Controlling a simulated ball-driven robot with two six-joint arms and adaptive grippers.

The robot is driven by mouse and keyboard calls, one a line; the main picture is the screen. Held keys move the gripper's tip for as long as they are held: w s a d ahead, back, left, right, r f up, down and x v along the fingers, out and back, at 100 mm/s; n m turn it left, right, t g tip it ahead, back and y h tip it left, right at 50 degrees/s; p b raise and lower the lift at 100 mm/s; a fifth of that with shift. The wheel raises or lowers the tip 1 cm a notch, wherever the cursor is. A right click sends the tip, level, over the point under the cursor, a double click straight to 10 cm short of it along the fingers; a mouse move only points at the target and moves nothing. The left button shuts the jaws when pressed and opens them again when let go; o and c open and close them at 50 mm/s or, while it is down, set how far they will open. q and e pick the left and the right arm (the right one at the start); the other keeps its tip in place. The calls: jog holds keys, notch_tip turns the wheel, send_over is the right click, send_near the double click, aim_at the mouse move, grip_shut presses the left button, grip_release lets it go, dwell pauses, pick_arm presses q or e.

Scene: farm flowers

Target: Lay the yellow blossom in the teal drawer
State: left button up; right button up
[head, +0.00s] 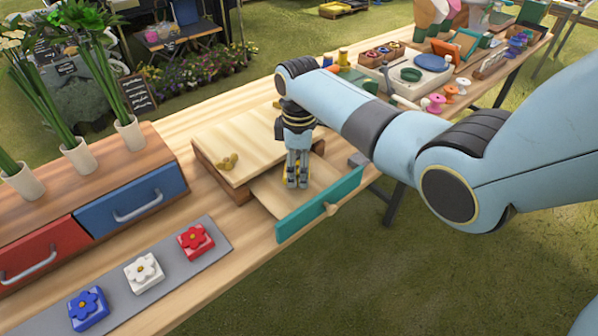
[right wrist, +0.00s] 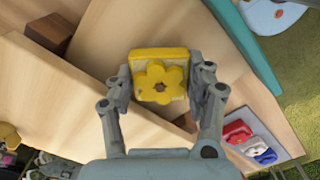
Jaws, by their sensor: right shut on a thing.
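The yellow blossom (right wrist: 159,76) is a square yellow block with a raised flower, seen from above in the right wrist view. My right gripper (right wrist: 162,88) is shut on it, one finger at each side. In the head view, my right gripper (head: 297,182) points down over the open teal drawer and mostly hides the blossom. The drawer's teal front (head: 318,203) is pulled out from a low wooden box (head: 240,145), with its pale wooden floor showing. I cannot tell whether the blossom touches that floor. My left gripper is not in view.
Blue (head: 88,308), white (head: 143,272) and red (head: 196,240) blossom blocks lie on a grey mat (head: 214,234). A chest with a blue drawer (head: 131,201) and a red drawer (head: 38,248) stands left, under potted stems. A brass-coloured piece (head: 228,162) sits on the box top.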

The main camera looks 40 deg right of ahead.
jog(key=shift+f, duration=0.75)
jog(key=o, duration=1.1)
jog(key=shift+f, duration=0.15)
jog(key=shift+r, duration=0.3)
notch_tip(320, 180, up, 12)
jog(key=shift+f+p, duration=0.15)
jog(key=shift+p, duration=0.3)
